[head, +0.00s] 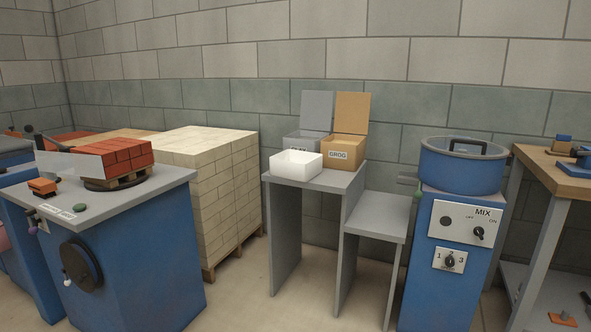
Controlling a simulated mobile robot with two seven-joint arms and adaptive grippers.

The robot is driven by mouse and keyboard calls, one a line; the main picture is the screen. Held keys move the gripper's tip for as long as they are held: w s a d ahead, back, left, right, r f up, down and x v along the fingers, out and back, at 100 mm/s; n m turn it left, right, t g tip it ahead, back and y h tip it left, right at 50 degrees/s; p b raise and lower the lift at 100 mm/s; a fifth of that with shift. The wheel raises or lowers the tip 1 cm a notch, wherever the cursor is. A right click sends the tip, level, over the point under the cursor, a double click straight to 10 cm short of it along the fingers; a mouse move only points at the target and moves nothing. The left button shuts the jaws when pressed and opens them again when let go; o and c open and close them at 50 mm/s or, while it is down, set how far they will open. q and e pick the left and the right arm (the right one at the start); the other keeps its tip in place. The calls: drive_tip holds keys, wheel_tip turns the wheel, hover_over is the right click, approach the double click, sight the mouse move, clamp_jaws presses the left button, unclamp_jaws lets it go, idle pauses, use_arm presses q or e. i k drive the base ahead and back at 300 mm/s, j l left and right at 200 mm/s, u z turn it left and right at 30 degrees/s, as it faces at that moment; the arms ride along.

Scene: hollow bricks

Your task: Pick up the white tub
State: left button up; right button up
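The white tub (296,168) is an open-topped, rectangular container. It stands upright near the front edge of the grey stand (338,182) in the middle of the head view. Its inside looks empty from here. Neither of my grippers shows in this view, so nothing is seen touching the tub.
Behind the tub are a grey bin (306,142) and a tan bin labelled GROG (344,150), both with raised lids. A lower grey shelf (376,216) and a blue mixer (462,165) stand to the right. Pale stacked bricks (230,190) and a blue machine (140,255) are left.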

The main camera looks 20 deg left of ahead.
sight(301, 166)
drive_tip(key=i+j+z, duration=0.1)
drive_tip(key=j, duration=0.55)
drive_tip(key=i+j+z, duration=0.1)
drive_tip(key=j, duration=0.55)
